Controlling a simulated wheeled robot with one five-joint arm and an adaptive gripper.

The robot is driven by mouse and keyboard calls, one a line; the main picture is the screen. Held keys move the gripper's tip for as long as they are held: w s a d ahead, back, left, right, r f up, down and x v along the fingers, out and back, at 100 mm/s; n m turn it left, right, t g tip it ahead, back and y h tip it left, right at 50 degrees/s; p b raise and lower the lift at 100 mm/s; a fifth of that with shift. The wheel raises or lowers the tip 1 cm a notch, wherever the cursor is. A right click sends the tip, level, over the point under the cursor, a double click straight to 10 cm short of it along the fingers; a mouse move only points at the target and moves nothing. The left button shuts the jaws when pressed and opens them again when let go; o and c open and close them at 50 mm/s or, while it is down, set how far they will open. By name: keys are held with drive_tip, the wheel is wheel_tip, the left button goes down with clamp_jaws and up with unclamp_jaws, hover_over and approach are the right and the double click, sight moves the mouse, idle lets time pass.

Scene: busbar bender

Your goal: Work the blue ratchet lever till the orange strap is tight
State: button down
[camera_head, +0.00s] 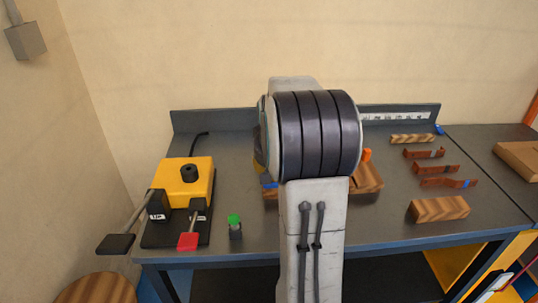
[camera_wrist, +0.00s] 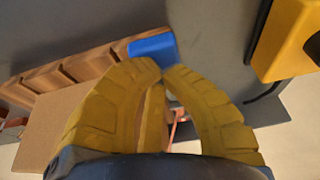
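My gripper (camera_wrist: 162,68) shows in the wrist view as two yellow fingers bowed outward, with their tips nearly together. A blue block-like part (camera_wrist: 152,45), which looks like the ratchet lever's end, lies right at the fingertips. I cannot tell whether the tips touch it. A thin orange piece (camera_wrist: 178,122), perhaps the strap, shows between the fingers. In the head view my arm hides the gripper and most of the work spot. Only a bit of blue (camera_head: 270,185) at the left and an orange piece (camera_head: 367,154) at the right show beside it.
A yellow bender (camera_head: 183,182) with a black lever and a red-ended lever stands at the left, also at the wrist view's upper right (camera_wrist: 285,40). A green-topped piece (camera_head: 235,222) stands near it. Copper bars (camera_head: 435,170) and wooden blocks (camera_head: 439,208) lie at the right.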

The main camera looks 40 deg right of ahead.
drive_tip(key=shift+s+a+f+b, duration=0.1)
drive_tip(key=shift+s+f+b, duration=0.05)
drive_tip(key=shift+f+b, duration=0.35)
drive_tip(key=shift+s+a+f+b, duration=0.15)
drive_tip(key=shift+f+b, duration=0.2)
drive_tip(key=shift+f, duration=0.3)
drive_tip(key=shift+s+a+f+b, duration=0.1)
drive_tip(key=shift+f+b, duration=0.35)
drive_tip(key=shift+f, duration=0.1)
drive_tip(key=shift+r+p, duration=0.4)
drive_tip(key=p+v, duration=0.3)
drive_tip(key=v, duration=0.1)
drive_tip(key=shift+w+d+r, duration=0.15)
drive_tip(key=shift+w+d, duration=0.1)
drive_tip(key=shift+w, duration=0.1)
drive_tip(key=s+a+r, duration=0.4)
drive_tip(key=s+r, duration=0.1)
drive_tip(key=r, duration=0.1)
drive_tip(key=shift+s, duration=0.15)
drive_tip(key=shift+r, duration=0.1)
